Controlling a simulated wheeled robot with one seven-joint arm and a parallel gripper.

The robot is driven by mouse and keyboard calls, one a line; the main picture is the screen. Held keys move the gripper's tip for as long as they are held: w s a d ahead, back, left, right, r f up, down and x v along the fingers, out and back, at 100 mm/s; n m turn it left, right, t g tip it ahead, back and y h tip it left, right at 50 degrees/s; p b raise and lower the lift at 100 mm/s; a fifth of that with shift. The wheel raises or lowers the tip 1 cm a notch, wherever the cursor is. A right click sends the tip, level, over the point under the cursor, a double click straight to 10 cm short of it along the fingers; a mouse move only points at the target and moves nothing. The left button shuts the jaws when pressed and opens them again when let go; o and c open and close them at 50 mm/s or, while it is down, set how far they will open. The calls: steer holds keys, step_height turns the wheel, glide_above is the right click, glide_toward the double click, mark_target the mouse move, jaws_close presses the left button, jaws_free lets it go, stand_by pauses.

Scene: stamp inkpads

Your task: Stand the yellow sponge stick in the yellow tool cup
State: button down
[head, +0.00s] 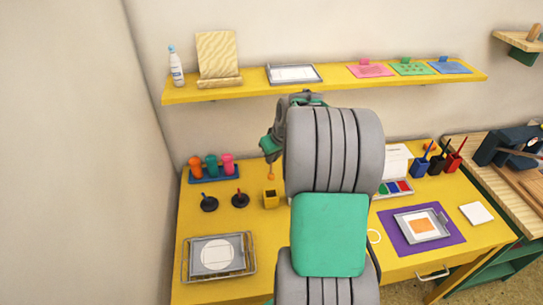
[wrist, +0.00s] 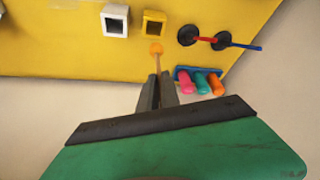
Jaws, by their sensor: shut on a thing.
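My gripper (head: 269,152) is shut on the sponge stick (head: 271,176), which points down with its round orange-yellow tip lowest. In the wrist view the stick's tip (wrist: 156,48) sticks out beyond my gripper's dark fingers (wrist: 157,88). The yellow tool cup (head: 270,202) is a square, open-topped cup on the yellow table. In the head view the tip hangs just above the cup, apart from it. The yellow cup (wrist: 154,18) also shows in the wrist view, with the tip beside its edge in the picture.
A white square cup (wrist: 115,20) stands beside the yellow cup, mostly hidden by my arm in the head view. Two black round stands (head: 209,204) are to the left. A blue rack (head: 214,177) with coloured pegs is behind. A yellow shelf (head: 215,94) runs above.

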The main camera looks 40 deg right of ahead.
mark_target(273, 180)
steer(key=shift+a+f+b, duration=0.1)
steer(key=shift+f+b, duration=3.65)
steer(key=shift+f, duration=1.9)
steer(key=c, duration=1.5)
jaws_free()
steer(key=v, duration=0.7)
steer(key=shift+r+b, duration=0.35)
steer(key=shift+r, duration=0.05)
steer(key=shift+s, duration=0.15)
